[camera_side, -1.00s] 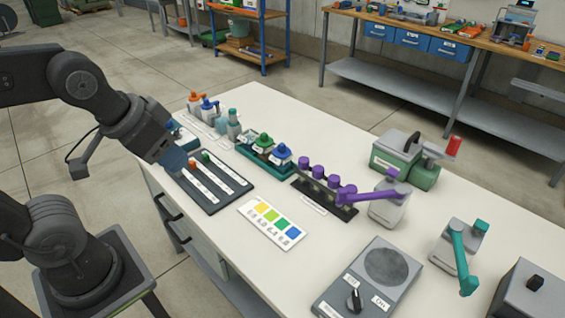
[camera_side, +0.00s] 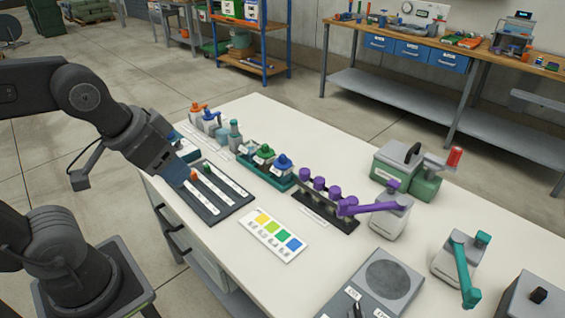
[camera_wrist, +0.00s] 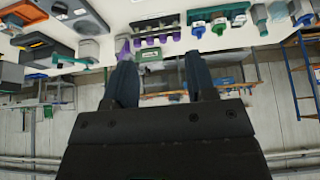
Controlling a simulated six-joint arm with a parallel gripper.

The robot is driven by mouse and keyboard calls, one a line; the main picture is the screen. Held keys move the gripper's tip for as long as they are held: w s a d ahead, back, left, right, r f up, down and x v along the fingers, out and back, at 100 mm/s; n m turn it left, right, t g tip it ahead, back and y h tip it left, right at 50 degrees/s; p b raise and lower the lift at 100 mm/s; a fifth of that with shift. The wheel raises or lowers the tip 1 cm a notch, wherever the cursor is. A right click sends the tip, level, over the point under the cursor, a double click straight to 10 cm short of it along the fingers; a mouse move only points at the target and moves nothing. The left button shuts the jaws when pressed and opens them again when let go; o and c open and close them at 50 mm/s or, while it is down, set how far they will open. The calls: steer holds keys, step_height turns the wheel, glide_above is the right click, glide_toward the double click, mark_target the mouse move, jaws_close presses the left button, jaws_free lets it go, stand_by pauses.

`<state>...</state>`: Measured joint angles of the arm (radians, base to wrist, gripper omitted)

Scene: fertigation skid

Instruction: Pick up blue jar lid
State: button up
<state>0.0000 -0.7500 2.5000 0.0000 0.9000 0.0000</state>
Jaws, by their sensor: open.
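The blue jar lid (camera_side: 284,160) sits on a jar in a teal tray (camera_side: 262,172) near the middle of the white table, next to a jar with a green lid (camera_side: 264,149). In the wrist view the blue lid (camera_wrist: 198,31) shows small near the top, upside down. My gripper (camera_side: 182,175) is at the table's left side, by the dark slotted tray and well left of the blue lid. In the wrist view its two fingers (camera_wrist: 160,60) stand apart with nothing between them.
The dark slotted tray (camera_side: 221,208) holds small orange and green pieces. A rack with purple knobs (camera_side: 320,185) stands right of the jars. Several bottles (camera_side: 210,121) stand behind.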

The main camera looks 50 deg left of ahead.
steer(key=w+a+r+n+g, duration=0.15)
steer(key=w+r+n, duration=0.25)
steer(key=w, duration=0.6)
steer(key=n+g, duration=0.4)
steer(key=n, duration=1)
glide_above(283, 155)
step_height(283, 155, down, 14)
steer(key=f, duration=0.8)
steer(key=shift+s+d+f, duration=0.1)
steer(key=shift+d+f, duration=0.25)
steer(key=shift+a+f, duration=0.25)
steer(key=shift+f, duration=1.05)
steer(key=shift+a+f, duration=0.2)
steer(key=shift+f, duration=1.1)
jaws_close()
